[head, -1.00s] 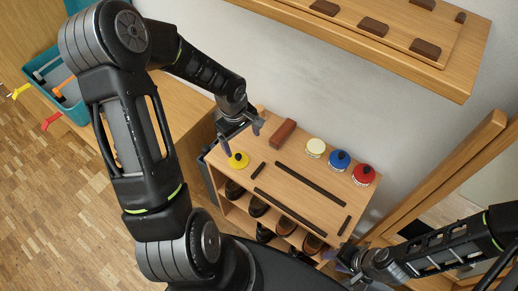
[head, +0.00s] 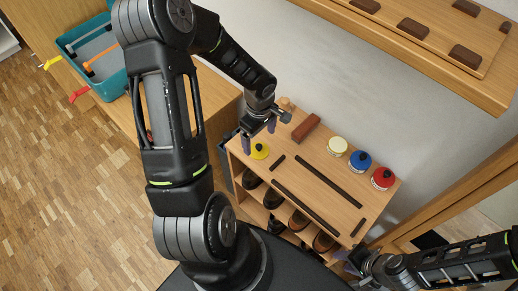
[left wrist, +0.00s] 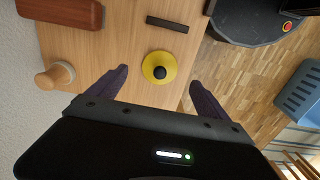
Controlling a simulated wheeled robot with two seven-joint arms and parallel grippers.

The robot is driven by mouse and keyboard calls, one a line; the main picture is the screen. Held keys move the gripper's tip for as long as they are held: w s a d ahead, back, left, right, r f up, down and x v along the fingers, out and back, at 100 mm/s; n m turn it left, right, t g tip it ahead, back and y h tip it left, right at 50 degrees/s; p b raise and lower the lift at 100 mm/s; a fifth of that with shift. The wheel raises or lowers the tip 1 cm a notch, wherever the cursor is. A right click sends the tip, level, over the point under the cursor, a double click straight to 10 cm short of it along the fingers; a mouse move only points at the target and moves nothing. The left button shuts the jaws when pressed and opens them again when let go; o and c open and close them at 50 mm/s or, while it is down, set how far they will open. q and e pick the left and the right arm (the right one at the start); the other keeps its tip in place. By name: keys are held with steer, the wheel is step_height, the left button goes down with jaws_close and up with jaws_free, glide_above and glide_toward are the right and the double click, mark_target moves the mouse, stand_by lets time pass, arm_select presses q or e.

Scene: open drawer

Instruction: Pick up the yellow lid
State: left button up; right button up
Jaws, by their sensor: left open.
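The yellow lid (head: 260,151) is a round disc with a black knob, lying on the left end of the wooden shoe cabinet's top (head: 310,190). In the left wrist view the yellow lid (left wrist: 159,67) lies just beyond and between the open fingers, apart from them. My left gripper (head: 258,130) is open and empty, above and slightly behind the lid; its two fingers also show in the left wrist view (left wrist: 160,92). My right gripper (head: 352,268) is low at the right, beside the cabinet; its jaws are too small and dark to read.
A reddish-brown block (head: 306,129) and a small wooden knob (head: 286,103) are near the left gripper. Cream (head: 338,146), blue (head: 361,161) and red (head: 383,178) tins stand along the back. Dark strips lie on the top. A wall shelf (head: 440,50) hangs above. A teal bin (head: 95,60) is at left.

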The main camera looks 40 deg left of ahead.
mark_target(259, 146)
arm_select(q)
step_height(259, 146, down, 5)
steer(key=shift+f+p, duration=0.1)
steer(key=shift+p, duration=0.2)
stand_by(0.4)
steer(key=shift+c, duration=0.2)
steer(key=c, duration=1.4)
